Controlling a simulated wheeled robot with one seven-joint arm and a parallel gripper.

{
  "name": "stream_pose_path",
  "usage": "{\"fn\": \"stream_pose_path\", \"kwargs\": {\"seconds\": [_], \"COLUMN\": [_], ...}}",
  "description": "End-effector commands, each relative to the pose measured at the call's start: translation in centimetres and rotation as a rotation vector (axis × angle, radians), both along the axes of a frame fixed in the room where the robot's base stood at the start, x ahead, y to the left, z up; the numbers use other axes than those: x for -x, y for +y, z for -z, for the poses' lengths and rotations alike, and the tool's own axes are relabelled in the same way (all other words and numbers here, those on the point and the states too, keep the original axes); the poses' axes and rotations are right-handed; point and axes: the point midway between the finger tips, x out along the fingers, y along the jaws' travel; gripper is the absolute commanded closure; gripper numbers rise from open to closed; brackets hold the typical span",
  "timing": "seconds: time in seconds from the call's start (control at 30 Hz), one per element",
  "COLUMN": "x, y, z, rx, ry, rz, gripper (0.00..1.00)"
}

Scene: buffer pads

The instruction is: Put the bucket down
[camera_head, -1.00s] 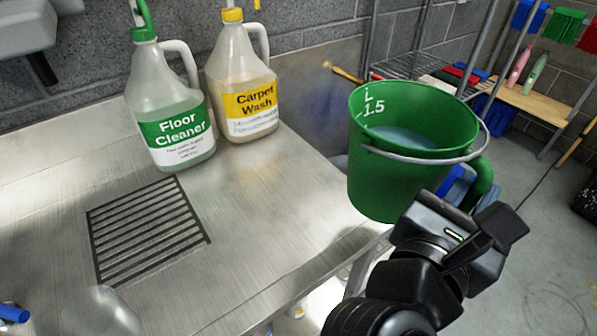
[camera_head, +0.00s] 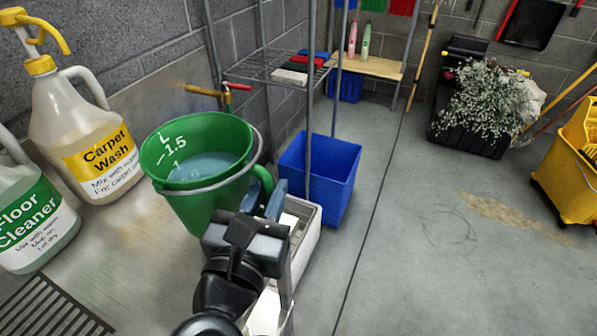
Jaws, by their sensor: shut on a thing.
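The green bucket (camera_head: 200,200) is in the left half of the head view, upright or nearly so, with blue-tinted liquid inside and white litre marks on its inner wall. Its wire handle lies along the rim. My gripper (camera_head: 262,210) is at the bucket's right side, shut on its green side grip. The fingertips are partly hidden by the wrist. The bucket appears over the right part of the metal counter (camera_head: 120,260); I cannot tell whether its base touches the counter.
A Carpet Wash jug (camera_head: 85,140) and a Floor Cleaner jug (camera_head: 35,215) stand left of the bucket. A blue bin (camera_head: 325,180) and wire shelf (camera_head: 275,68) are beyond. A yellow mop bucket (camera_head: 570,175) and black planter (camera_head: 470,135) stand right. The middle floor (camera_head: 440,260) is clear.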

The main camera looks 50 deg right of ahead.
Motion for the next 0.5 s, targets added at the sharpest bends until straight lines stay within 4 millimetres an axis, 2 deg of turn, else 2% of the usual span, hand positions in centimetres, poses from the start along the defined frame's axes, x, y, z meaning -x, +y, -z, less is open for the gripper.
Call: {"fn": "stream_pose_path", "kwargs": {"seconds": [0.2,0.5], "x": [-2.1,-2.7], "y": [2.2,2.9], "z": [1.4,2.9], "rx": [0.001,0.001], "ry": [-0.007,-0.006], "rz": [0.000,0.000], "gripper": [1.00,1.00]}}
